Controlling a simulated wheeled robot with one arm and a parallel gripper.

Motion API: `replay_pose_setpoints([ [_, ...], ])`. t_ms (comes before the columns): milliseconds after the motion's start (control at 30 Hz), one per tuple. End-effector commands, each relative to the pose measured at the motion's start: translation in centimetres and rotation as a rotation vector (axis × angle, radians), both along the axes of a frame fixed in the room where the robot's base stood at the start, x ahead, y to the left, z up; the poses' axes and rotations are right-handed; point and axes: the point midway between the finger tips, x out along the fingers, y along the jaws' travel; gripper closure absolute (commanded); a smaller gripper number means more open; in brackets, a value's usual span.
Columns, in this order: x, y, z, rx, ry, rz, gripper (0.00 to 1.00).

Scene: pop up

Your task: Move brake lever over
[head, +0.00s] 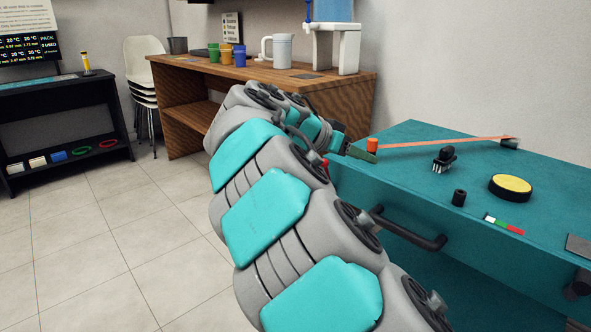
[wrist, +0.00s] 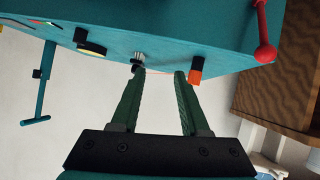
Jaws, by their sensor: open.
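A red lever with a ball end (wrist: 265,52) stands out from the teal cabinet at the right of the wrist view. It looks like the brake lever, though no label shows. In the head view only a small red bit (head: 325,163) shows beside my arm. My gripper (wrist: 160,73) is open and empty, its green fingers apart near the cabinet's edge. The lever is to the right of the fingers in the wrist view, not between them. In the head view my gripper (head: 363,154) is at the cabinet's far left corner, partly hidden by my arm.
An orange-topped peg (head: 373,143) is close to the fingers, with an orange strip (head: 440,142) running right. The teal cabinet top (head: 410,165) also carries a brush (head: 444,160), a black cylinder (head: 459,198) and a yellow disc (head: 511,184). A wooden desk (head: 190,95) stands behind.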

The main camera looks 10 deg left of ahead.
Motion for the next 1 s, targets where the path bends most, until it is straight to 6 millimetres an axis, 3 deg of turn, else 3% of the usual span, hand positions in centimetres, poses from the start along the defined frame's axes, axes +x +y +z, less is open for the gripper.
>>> replay_pose_setpoints([
  [33,0.7,3.1,-0.9,-0.004,-0.039,0.035,0.55],
  [100,1.3,6.6,-1.6,0.004,-0.090,0.071,0.55],
  [200,1.5,10.4,-2.1,0.019,-0.144,0.113,0.55],
  [333,1.5,12.8,-2.7,0.031,-0.176,0.140,0.55],
  [667,2.4,12.5,-3.2,0.035,-0.184,0.144,0.55],
  [1000,5.4,10.1,-4.6,0.034,-0.180,0.143,0.55],
])
